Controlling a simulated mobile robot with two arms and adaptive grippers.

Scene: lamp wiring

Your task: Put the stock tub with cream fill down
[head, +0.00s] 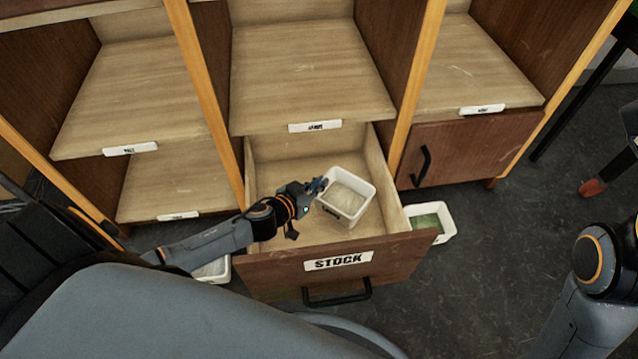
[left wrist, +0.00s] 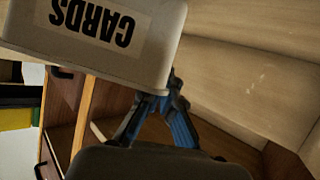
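The white stock tub with cream fill (head: 346,199) is inside the outline of the open drawer marked STOCK (head: 400,256), in its right half. In the left wrist view the tub (left wrist: 158,62) shows a label reading CARDS, upside down. My left gripper (head: 318,188) is at the tub's left rim; its fingers (left wrist: 165,100) close on the tub's wall. I cannot tell whether the tub touches the drawer floor. My right arm shows at the lower right, but its gripper is out of view.
A white tub with green fill (head: 448,222) stands on the floor right of the drawer. Another pale tub (head: 214,270) is on the floor at the left, partly hidden by my arm. Labelled shelves (head: 310,85) rise behind. The drawer's left part looks empty.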

